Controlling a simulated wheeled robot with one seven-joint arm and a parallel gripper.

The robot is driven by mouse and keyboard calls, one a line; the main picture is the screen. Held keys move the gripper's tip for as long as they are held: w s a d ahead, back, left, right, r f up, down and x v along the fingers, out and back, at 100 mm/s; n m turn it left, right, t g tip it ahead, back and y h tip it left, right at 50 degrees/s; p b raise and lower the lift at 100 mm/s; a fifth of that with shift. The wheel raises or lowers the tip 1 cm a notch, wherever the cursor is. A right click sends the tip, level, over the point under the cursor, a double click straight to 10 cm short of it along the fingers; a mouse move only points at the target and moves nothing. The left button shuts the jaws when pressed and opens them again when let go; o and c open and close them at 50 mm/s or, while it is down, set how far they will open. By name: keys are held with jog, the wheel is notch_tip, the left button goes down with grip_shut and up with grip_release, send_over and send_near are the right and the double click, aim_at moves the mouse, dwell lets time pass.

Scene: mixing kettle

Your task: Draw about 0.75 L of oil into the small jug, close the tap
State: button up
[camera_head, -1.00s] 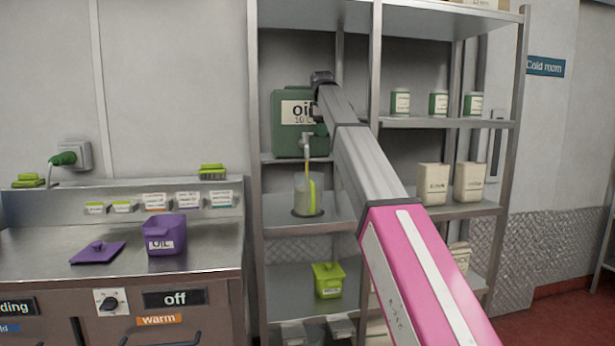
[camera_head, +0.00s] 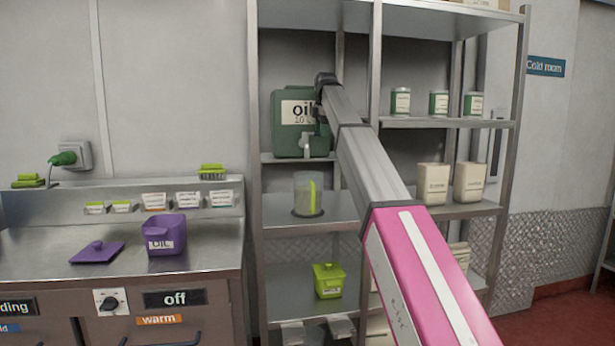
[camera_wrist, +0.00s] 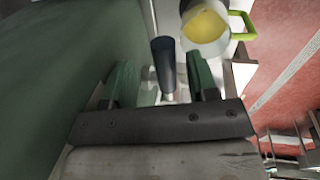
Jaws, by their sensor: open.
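The green oil container (camera_head: 283,138), labelled "oil", stands on a shelf with its pale tap (camera_head: 306,146) facing out. No stream runs from the tap. The small clear jug (camera_head: 303,198) with a lime-green handle stands upright on the shelf below, under the tap. In the wrist view the jug holds yellow oil (camera_wrist: 208,24); the level against any marks cannot be read. My gripper (camera_wrist: 158,66) is open, its two green fingers spread on either side of the dark tap lever (camera_wrist: 163,58); contact cannot be told. In the head view my arm's end hides part of the container.
A purple container labelled "OIL" (camera_head: 165,240) stands on the left counter beside a purple lid (camera_head: 97,252). A lime-green lidded tub (camera_head: 328,281) is on the lower shelf. Tins (camera_head: 438,104) and pale packets (camera_head: 432,184) fill the shelves right of my arm. A shelf post stands close behind.

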jog(key=shift+s+d+r, duration=0.1)
jog(key=shift+s+r, duration=0.1)
jog(key=shift+r, duration=0.85)
jog(key=shift+s+d+r, duration=0.1)
jog(key=shift+s+r, duration=0.05)
jog(key=shift+r, duration=0.85)
jog(key=shift+s+d+r, duration=0.1)
jog(key=shift+s+r, duration=0.1)
jog(key=shift+r, duration=0.85)
jog(key=shift+s+r, duration=0.15)
jog(key=shift+r, duration=0.15)
